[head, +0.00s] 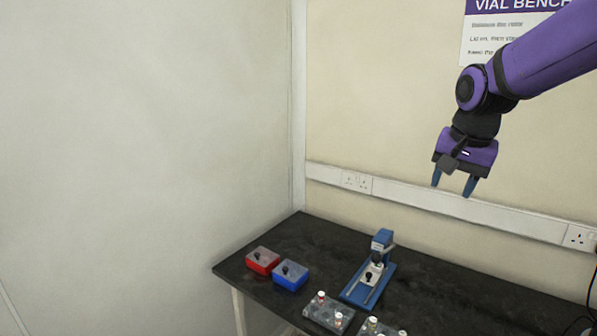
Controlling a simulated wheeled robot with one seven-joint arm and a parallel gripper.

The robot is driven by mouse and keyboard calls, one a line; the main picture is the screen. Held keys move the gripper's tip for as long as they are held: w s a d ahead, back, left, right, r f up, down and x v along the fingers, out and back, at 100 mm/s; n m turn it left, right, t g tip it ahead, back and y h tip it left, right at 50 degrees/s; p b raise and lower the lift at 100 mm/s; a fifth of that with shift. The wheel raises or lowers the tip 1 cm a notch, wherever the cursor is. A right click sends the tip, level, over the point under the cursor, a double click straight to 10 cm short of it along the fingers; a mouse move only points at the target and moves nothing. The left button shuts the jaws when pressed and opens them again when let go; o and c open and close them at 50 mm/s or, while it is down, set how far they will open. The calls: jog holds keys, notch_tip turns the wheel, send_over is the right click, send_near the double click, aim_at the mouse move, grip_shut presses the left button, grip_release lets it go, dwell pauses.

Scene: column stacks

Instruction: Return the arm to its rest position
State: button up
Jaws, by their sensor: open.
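My gripper (453,184) hangs from my purple arm at the upper right of the head view, high above the black bench (330,240). Its two blue fingers point down and stand apart, with nothing between them. The gripper is well clear of everything on the bench.
A red box (262,262) and a blue box (291,278) with dark knobs sit at the bench's left. A blue device (366,284) stands mid-bench. Grey racks (325,313) with capped vials are at the front. A wall trunking (430,197) with sockets runs behind.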

jog(key=s+d+r+n+t, duration=0.1)
jog(key=s+n, duration=0.6)
jog(key=s, duration=1.5)
jog(key=shift+s+r+t, duration=0.3)
jog(key=shift+r+t, duration=0.1)
jog(key=shift+t, duration=0.3)
